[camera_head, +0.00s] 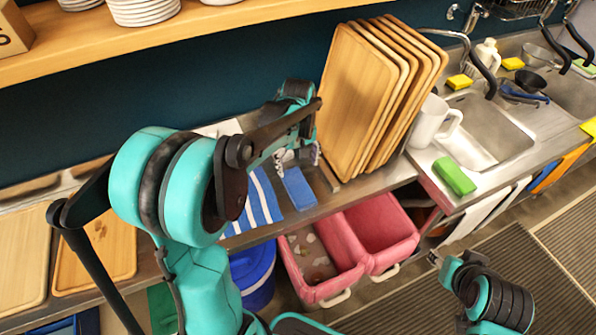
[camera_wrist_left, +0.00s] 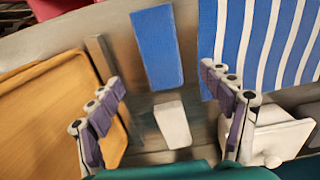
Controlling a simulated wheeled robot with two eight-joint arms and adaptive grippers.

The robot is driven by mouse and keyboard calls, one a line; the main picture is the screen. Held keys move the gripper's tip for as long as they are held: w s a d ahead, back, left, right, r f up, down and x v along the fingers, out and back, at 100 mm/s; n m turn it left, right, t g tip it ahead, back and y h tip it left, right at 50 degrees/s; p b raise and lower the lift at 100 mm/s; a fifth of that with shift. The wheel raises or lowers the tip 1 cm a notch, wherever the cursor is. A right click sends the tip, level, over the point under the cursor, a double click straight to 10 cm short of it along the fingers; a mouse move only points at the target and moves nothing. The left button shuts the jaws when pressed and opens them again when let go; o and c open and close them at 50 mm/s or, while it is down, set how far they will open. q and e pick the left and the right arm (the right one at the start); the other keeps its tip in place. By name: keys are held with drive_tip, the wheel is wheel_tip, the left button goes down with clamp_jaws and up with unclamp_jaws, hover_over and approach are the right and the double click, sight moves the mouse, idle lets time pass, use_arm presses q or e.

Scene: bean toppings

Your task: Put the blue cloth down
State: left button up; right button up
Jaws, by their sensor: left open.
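A plain blue cloth (camera_head: 298,188), folded into a flat rectangle, lies on the metal counter beside the stacked trays. It also shows in the left wrist view (camera_wrist_left: 158,45), beyond my fingertips. A blue-and-white striped cloth (camera_head: 262,200) lies to its left and shows at the upper right of the wrist view (camera_wrist_left: 268,40). My left gripper (camera_head: 298,157) is over the counter just behind the blue cloth; in the wrist view its fingers (camera_wrist_left: 162,80) are wide apart, with nothing held. My right gripper (camera_head: 436,258) is low at the right, too small to read.
Upright wooden trays (camera_head: 350,105) stand close to the right of my left gripper. A small white block (camera_wrist_left: 172,124) shows between the fingers. A white mug (camera_head: 430,120) and green sponge (camera_head: 454,176) sit by the sink. Pink bins (camera_head: 345,240) hang below the counter edge.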

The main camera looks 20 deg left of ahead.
use_arm(q)
drive_tip(key=s+d+r+m+t, duration=0.2)
drive_tip(key=s+d+m+t, duration=0.1)
drive_tip(key=s, duration=0.4)
drive_tip(key=s+d+r+m+t, duration=0.3)
drive_tip(key=s+m, duration=0.3)
drive_tip(key=s, duration=0.2)
drive_tip(key=shift+d+r+m+t, duration=0.25)
drive_tip(key=shift+r+m+t, duration=0.1)
drive_tip(key=shift+t, duration=0.25)
wheel_tip(320, 180, down, 4)
drive_tip(key=b, duration=0.3)
drive_tip(key=shift+r, duration=0.25)
drive_tip(key=shift+o, duration=0.4)
